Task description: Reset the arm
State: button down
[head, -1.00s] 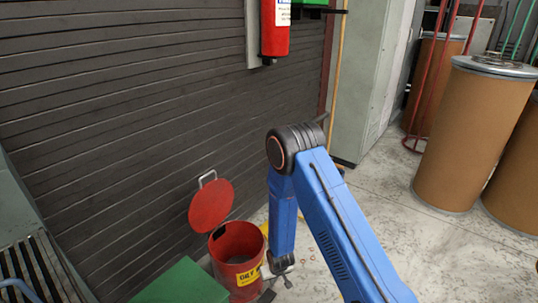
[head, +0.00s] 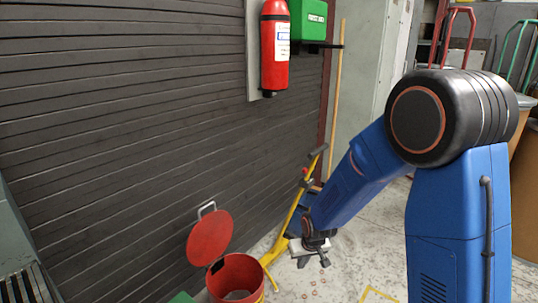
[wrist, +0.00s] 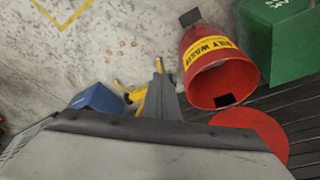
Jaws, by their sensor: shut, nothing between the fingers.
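My gripper (head: 313,260) hangs at the end of my blue arm in the middle of the head view, to the right of and a little higher in the picture than the open red waste bin (head: 259,287). It is shut and holds nothing. In the wrist view my grey gripper (wrist: 158,75) points up from the bottom edge, with bare concrete floor beyond its tip. My arm's large black joint is at the right of the head view, with the forearm sloping down to the left.
The waste bin also shows in the wrist view (wrist: 225,72), beside a green box (wrist: 282,42). A yellow-framed device (head: 290,215) stands behind my gripper. A fire extinguisher (head: 274,55) and green case (head: 309,20) hang by the dark slatted wall. Brown drums (head: 525,200) stand right.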

jog(key=s+d+r+m, duration=0.1)
jog(key=s+d+r, duration=0.45)
jog(key=r, duration=0.35)
jog(key=s+d+r, duration=0.4)
jog(key=s+r, duration=0.2)
jog(key=r, duration=0.3)
jog(key=s+d+r, duration=0.2)
jog(key=s, duration=0.4)
jog(key=s+d+r+m+t, duration=0.1)
jog(key=s+d+r, duration=0.2)
jog(key=s, duration=0.4)
jog(key=s+d+r+h, duration=0.1)
jog(key=s+d+r, duration=0.1)
jog(key=s, duration=0.5)
jog(key=shift+s+d+r+m, duration=0.25)
jog(key=shift+d+r+m, duration=0.1)
jog(key=shift+r, duration=0.35)
